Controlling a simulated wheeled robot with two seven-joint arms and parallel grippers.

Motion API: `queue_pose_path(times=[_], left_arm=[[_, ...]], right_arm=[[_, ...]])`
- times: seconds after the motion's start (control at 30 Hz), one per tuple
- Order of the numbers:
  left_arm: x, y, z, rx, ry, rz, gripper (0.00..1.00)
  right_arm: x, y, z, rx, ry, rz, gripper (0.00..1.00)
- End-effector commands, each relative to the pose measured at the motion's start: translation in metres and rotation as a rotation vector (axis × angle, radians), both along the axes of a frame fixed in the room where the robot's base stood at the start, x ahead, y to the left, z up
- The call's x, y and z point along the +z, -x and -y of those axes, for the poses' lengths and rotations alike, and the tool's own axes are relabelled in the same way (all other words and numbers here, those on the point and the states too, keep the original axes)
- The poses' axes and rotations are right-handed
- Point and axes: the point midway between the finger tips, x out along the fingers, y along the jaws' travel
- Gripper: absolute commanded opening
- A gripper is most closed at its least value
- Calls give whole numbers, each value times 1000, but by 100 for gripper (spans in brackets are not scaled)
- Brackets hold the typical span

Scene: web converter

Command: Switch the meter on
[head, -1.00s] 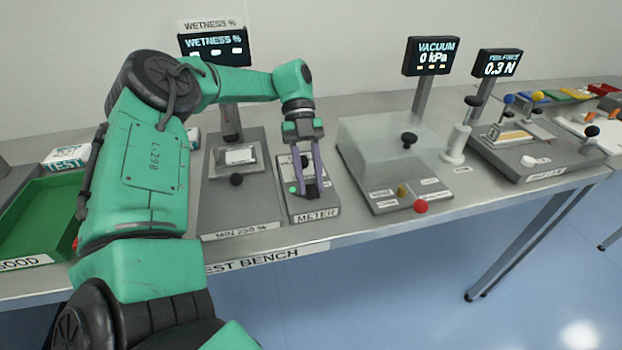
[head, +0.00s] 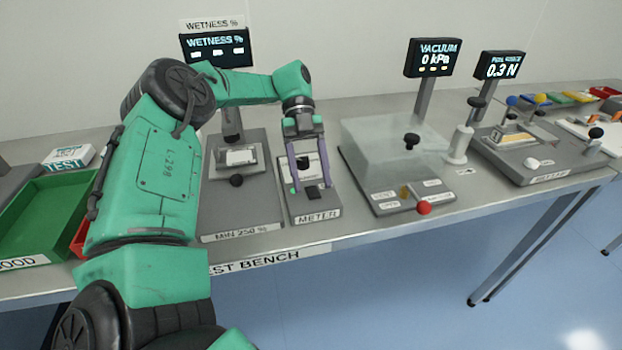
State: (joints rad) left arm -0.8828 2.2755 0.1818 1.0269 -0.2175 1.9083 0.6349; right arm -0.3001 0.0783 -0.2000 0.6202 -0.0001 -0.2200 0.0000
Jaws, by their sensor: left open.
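Whether the fingertips touch the meter cannot be told. The wetness display (head: 215,48) behind shows three pale dashes. My right gripper is out of view.
Left of the meter is a grey "MIN 250 %" fixture (head: 222,222) with a dark knob. Right of it stands a clear-covered vacuum box (head: 385,150) with a red button (head: 424,208). A green tray (head: 45,215) lies at far left, partly behind my left arm.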

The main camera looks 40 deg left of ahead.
Motion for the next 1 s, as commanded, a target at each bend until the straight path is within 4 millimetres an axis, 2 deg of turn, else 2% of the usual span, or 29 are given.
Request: queue_pose_path(times=[0.2,0.23,0.3,0.6,0.77,1.0], left_arm=[[50,-1,0,0,-2,8,62],[69,0,0,-1,-3,4,62],[93,0,0,-1,-4,2,62],[171,0,0,-1,-1,2,62],[190,0,0,-1,0,1,62],[190,0,0,-1,0,2,62]], right_arm=[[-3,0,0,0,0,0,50],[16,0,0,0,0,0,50],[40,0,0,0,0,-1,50],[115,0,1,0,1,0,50],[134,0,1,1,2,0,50],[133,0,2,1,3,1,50]])
